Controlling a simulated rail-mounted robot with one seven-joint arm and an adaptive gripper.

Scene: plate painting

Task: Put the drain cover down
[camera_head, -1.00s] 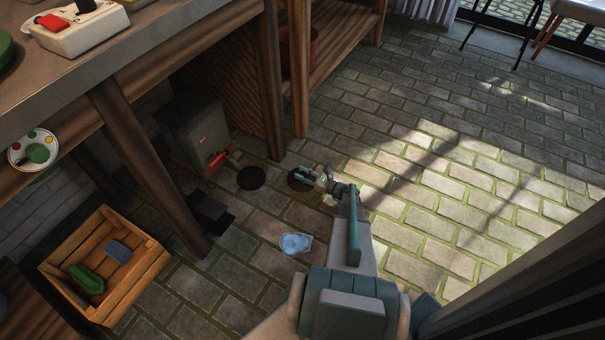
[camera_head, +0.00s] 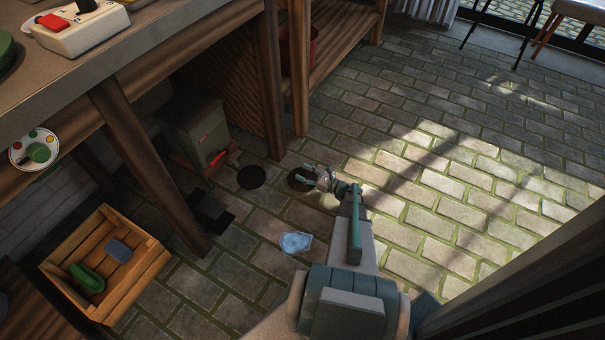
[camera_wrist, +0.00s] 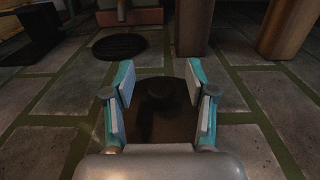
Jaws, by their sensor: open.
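The drain cover, a dark round disc with a raised knob in its middle, lies flat on the paving in the wrist view (camera_wrist: 160,121) and shows in the head view (camera_head: 296,184). My gripper (camera_head: 309,177) is low over it. In the wrist view my gripper's two teal fingers with pale pads (camera_wrist: 160,88) are spread apart on either side of the knob, with gaps showing. A second dark round patch (camera_head: 251,178), seemingly the drain, lies to the left in the head view and farther off in the wrist view (camera_wrist: 119,46).
A grey-green box (camera_head: 200,130) with a red-handled tool (camera_head: 218,161) stands beyond the round patch. Wooden bench legs (camera_head: 150,175) rise at left. A wooden crate (camera_head: 150,268) and a light-blue object (camera_head: 296,243) are on the floor. Paving to the right is clear.

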